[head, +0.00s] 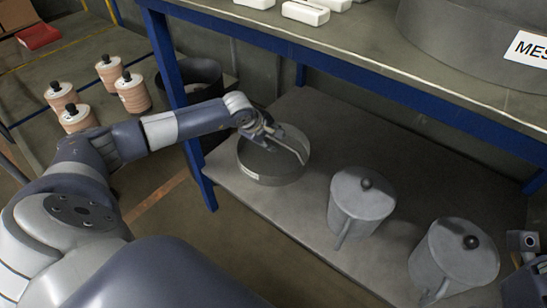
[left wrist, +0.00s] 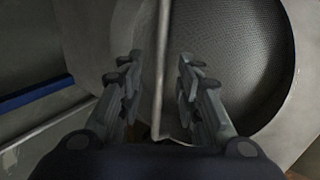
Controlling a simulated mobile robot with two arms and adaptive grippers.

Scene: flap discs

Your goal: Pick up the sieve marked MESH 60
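A round grey sieve (head: 270,170) stands on the lower shelf. Its small pale label is too small to read. My left gripper (head: 275,133) is over it, at its thin bent bar handle. In the left wrist view the gripper (left wrist: 158,85) is open, with the bar (left wrist: 161,60) between its fingers and a gap on both sides. The sieve's mesh (left wrist: 225,60) shows behind. A large grey round body (head: 450,40) on the upper top bears a white label cut off after "MES" (head: 530,48); its number is out of view.
Two grey lidded cans with black knobs (head: 361,205) (head: 453,255) stand right of the sieve on the shelf. A dark bin (head: 200,78) and several copper-coloured spools (head: 132,93) are at left.

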